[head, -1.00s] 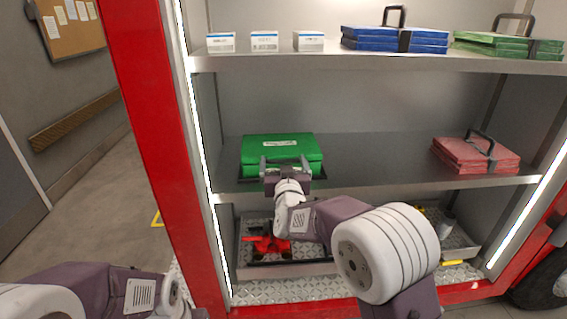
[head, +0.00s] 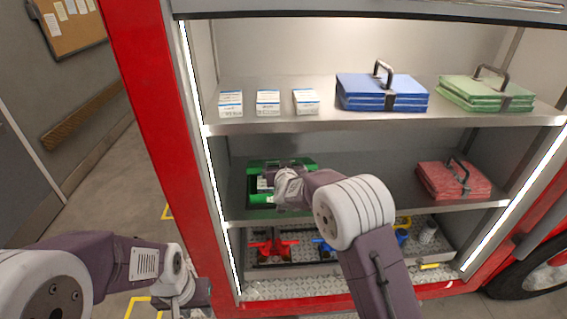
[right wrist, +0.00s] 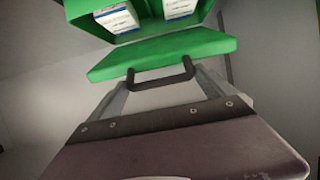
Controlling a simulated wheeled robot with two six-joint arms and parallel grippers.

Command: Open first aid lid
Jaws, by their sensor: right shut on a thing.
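The green first aid case (head: 258,165) stands on the middle shelf at the left, with its lid partly open. In the right wrist view, the green lid (right wrist: 165,52) hangs away from the open case body (right wrist: 75,8), and white boxes (right wrist: 117,17) show inside. My right gripper (right wrist: 162,77) is shut on the lid's black handle (right wrist: 160,83). In the head view my right wrist and forearm hide the gripper and part of the case. My left gripper (head: 192,298) hangs low, outside the cabinet, away from the case; its fingers are unclear.
The upper shelf (head: 300,122) holds white boxes (head: 268,103), a blue case (head: 380,92) and a green case (head: 487,92). A red case (head: 452,180) lies right on the middle shelf. Below are red tools (head: 272,247) in a tray. The red cabinet post (head: 172,150) stands left.

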